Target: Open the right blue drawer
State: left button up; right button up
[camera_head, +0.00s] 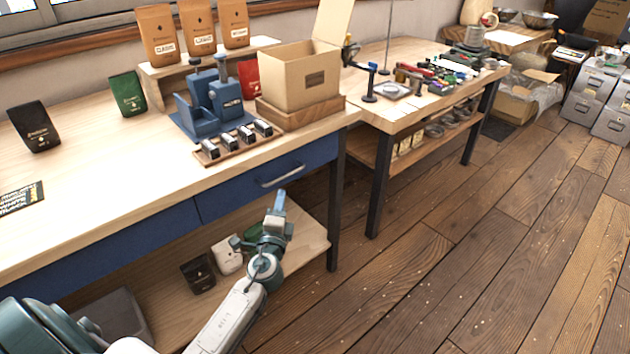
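The right blue drawer (236,192) is in the front of the wooden workbench (95,190), under its right half. Its front looks flush with the bench, so it appears closed. A silver bar handle (281,176) is fixed across its front. My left gripper (279,200) is just below and in front of the handle, pointing up toward it, and looks apart from it. Its fingers show as one narrow blue piece, so I cannot tell whether they are open or shut. I see nothing held in it. My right gripper is not in view.
The left blue drawer (110,245) also looks closed. A lower shelf (305,235) carries black and white bags near my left arm. A dark table leg (337,200) stands right of the drawer. Coffee bags, a blue holder and a cardboard box (298,78) stand on top.

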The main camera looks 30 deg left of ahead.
aim_at(285, 176)
pick_arm(q)
jog(key=p+x, duration=0.1)
jog(key=x, duration=0.9)
jog(key=shift+w+a, duration=0.2)
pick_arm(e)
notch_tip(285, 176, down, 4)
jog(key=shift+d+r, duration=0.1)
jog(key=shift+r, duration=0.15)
pick_arm(q)
grip_shut()
